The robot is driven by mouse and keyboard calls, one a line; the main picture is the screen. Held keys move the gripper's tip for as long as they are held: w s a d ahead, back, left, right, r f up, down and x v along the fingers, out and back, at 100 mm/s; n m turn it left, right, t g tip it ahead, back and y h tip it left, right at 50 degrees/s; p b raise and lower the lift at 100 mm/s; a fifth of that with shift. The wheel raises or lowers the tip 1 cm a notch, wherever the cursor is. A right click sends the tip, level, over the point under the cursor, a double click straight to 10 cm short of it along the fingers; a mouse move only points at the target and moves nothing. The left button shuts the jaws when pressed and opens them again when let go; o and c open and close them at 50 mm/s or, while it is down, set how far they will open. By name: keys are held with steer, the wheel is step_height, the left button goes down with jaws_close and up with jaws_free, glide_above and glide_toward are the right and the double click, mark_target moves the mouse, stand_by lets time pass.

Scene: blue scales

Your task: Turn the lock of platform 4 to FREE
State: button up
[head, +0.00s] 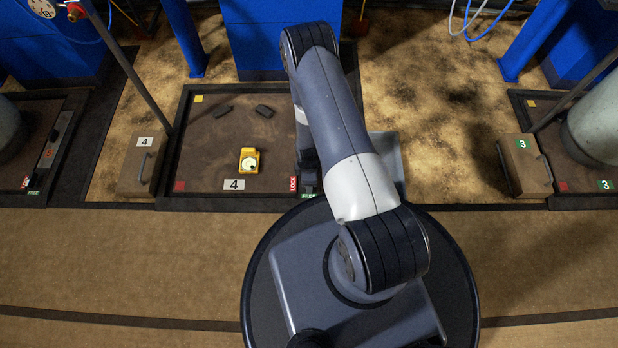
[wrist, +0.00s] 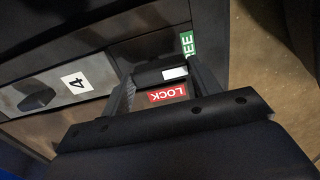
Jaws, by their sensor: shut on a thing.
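The platform 4 (head: 215,150) is a dark framed plate left of my arm. At its right edge are a red LOCK label (head: 293,184) and a green FREE label (head: 309,195), beside my arm. In the wrist view, my gripper (wrist: 160,77) is shut on the dark lock handle (wrist: 150,78), a bar with a white mark across the jaws. The red LOCK label (wrist: 167,96) shows upside down on the near side of the handle. The green FREE label (wrist: 188,43) lies past the right finger and is partly cut off. In the head view my arm hides the handle.
A grey strip (wrist: 45,90) carries a 4 label and a dark knob. A box (head: 140,170) stands left; box 3 (head: 525,165) stands right, beyond bare floor.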

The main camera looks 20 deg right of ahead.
steer(key=o, duration=1)
steer(key=shift+r, duration=0.1)
step_height(320, 180, up, 11)
steer(key=p, duration=0.5)
steer(key=shift+f, duration=0.2)
step_height(320, 180, down, 11)
steer(key=b, duration=0.5)
steer(key=shift+r, duration=0.1)
